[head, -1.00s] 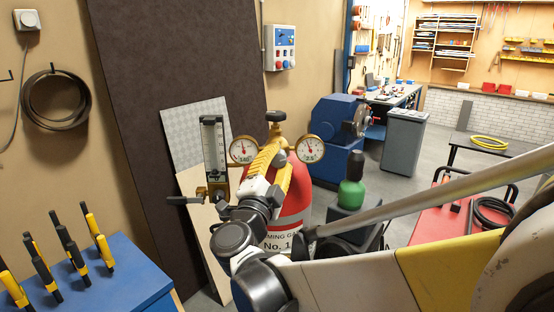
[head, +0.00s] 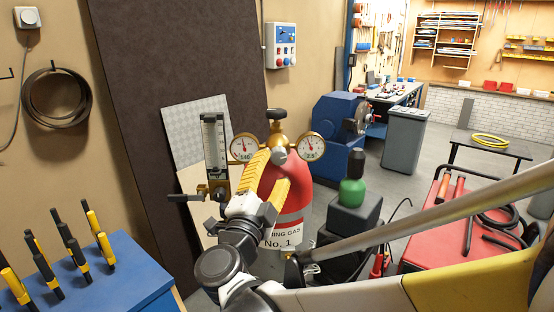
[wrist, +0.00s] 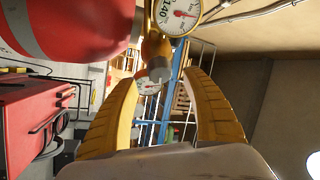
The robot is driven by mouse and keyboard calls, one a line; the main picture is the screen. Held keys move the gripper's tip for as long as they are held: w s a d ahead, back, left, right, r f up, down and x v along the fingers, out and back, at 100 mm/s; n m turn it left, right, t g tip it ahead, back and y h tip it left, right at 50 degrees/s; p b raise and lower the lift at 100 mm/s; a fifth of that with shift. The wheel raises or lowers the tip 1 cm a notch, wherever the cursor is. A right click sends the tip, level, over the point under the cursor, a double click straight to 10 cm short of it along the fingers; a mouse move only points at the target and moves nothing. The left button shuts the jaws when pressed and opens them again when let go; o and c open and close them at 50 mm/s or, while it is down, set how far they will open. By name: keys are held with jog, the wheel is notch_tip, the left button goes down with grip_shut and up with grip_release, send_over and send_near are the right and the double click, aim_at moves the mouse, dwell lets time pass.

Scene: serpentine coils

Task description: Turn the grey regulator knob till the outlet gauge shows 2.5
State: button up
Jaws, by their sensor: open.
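The grey regulator knob (head: 279,154) sits on the brass regulator on the red gas cylinder (head: 290,200). A dial gauge stands on each side of it. The left gauge (head: 243,147) reads about 140, clearest in the wrist view (wrist: 180,13). The right gauge (head: 311,147) has a small readout, perhaps 2.5, too blurred to be sure. My gripper (head: 277,168) has its yellow fingers apart and empty, just in front of and below the knob. In the wrist view the grey knob (wrist: 160,70) appears between the open fingertips (wrist: 159,77); contact is not visible.
A flow meter (head: 213,150) with a dark side handle stands left of the regulator. A black valve handwheel (head: 276,114) is above it. A blue bench (head: 110,280) with yellow-handled tools is at lower left. A red cart (head: 440,240) is at right.

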jog(key=v, duration=0.6)
jog(key=shift+s+f, duration=0.15)
jog(key=shift+s, duration=0.2)
jog(key=shift+a, duration=0.1)
jog(key=s+d+f+n+g+y+b, duration=0.1)
jog(key=d+f+n+g+y+b, duration=0.2)
jog(key=f+n+y+b, duration=0.4)
jog(key=s+d+f+n+g+y+b, duration=0.1)
jog(key=d+f+n+g+y+b, duration=0.15)
jog(key=f+n+y+b, duration=0.4)
jog(key=s+d+f+n+g+h+b, duration=0.1)
jog(key=s+d+f+g+h, duration=0.2)
jog(key=s+d+f, duration=0.4)
jog(key=s+d+f+n+g+h+b, duration=0.1)
jog(key=s+d+f+g+h+b, duration=0.1)
jog(key=s+d+f+g+h, duration=0.2)
jog(key=s+d+f, duration=0.3)
jog(key=d+f, duration=0.2)
jog(key=f, duration=0.3)
jog(key=shift+f, duration=0.4)
